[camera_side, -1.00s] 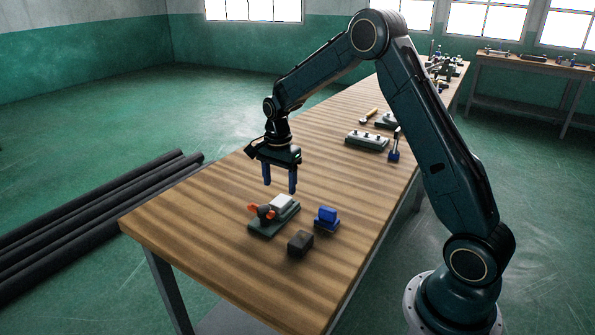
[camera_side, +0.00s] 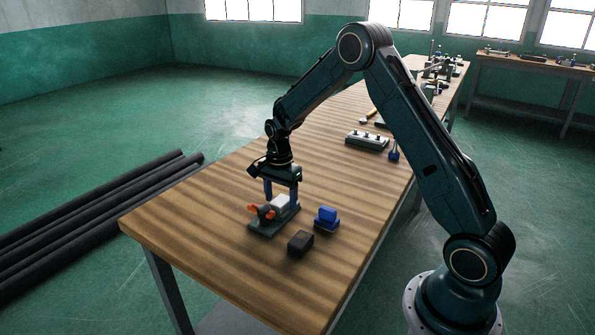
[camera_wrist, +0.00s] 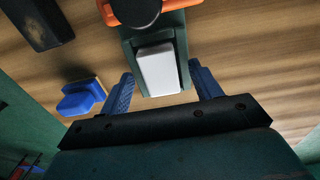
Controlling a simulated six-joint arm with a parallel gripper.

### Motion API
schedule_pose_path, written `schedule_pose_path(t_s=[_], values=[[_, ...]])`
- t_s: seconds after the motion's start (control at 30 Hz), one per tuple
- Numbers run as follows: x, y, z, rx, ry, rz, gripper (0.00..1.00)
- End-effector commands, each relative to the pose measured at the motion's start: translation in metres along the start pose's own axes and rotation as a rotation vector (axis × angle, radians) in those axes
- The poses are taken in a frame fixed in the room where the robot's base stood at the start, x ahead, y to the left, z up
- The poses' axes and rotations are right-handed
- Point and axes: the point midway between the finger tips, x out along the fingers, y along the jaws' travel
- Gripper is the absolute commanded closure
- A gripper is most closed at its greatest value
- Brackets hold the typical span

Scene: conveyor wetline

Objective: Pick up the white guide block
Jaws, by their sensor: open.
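The white guide block (camera_side: 281,202) sits on a dark green fixture (camera_side: 263,228) on the wooden table, behind an orange-handled clamp (camera_side: 262,211). In the wrist view the white guide block (camera_wrist: 157,70) lies in the green fixture, between and just ahead of the two blue fingers. My gripper (camera_side: 281,194) is open and points down at the block, with the fingers on either side of it. In the wrist view my gripper (camera_wrist: 164,82) is empty. Whether a finger touches the block cannot be told.
A blue block on a base (camera_side: 327,216) stands right of the fixture, and a dark block (camera_side: 301,242) lies in front of it. A grey plate with pegs (camera_side: 367,140) is farther back. The front left of the table is clear.

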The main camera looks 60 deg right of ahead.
Motion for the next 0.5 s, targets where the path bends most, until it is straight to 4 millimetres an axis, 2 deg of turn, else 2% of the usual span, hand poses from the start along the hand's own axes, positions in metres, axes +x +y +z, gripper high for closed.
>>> schedule_pose_path(t_s=[0.27, 0.5], values=[[-0.0004, -0.0002, 0.0000, 0.000, 0.000, 0.000, 0.36], [-0.0004, -0.0002, 0.0000, 0.000, 0.000, 0.000, 0.83]])
